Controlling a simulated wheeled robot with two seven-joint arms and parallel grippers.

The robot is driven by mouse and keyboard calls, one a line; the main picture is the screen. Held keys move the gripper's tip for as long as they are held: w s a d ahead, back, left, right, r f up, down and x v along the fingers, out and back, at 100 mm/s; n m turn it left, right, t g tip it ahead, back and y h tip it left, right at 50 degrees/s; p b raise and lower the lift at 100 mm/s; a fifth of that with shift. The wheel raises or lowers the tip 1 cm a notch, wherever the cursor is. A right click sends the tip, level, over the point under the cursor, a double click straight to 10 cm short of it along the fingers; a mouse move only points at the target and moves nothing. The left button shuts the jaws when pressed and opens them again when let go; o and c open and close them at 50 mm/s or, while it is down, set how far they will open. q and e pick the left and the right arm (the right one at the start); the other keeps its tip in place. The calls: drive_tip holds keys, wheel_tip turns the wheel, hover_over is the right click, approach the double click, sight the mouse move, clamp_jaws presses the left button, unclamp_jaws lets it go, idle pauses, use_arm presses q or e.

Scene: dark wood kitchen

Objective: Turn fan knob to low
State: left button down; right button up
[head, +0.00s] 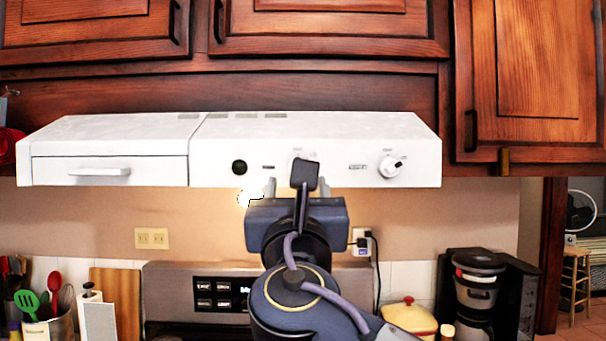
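The white range hood (90,145) hangs under the wood cabinets. A round white knob with a dark mark (391,166) is on the right of its front panel. Another pale dial (295,158) shows partly behind my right gripper (297,187), which covers most of it. I cannot read which one is the fan knob. My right arm comes up from the bottom right. The gripper's two grey fingers are apart and point at the hood front, at the height of its lower edge. I cannot tell whether they touch anything. My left gripper is not in view.
Dark wood cabinets (330,30) are above. Below are a stove back panel (175,290), a utensil holder (50,325), a yellow pot (408,318) and a coffee maker (478,290). The space before the hood's right knob is clear.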

drive_tip(key=p+x, duration=0.2)
drive_tip(key=x, duration=0.5)
drive_tip(key=shift+w, duration=0.1)
drive_tip(key=shift+f, duration=0.1)
drive_tip(key=c, duration=1)
drive_tip(key=shift+o, duration=0.2)
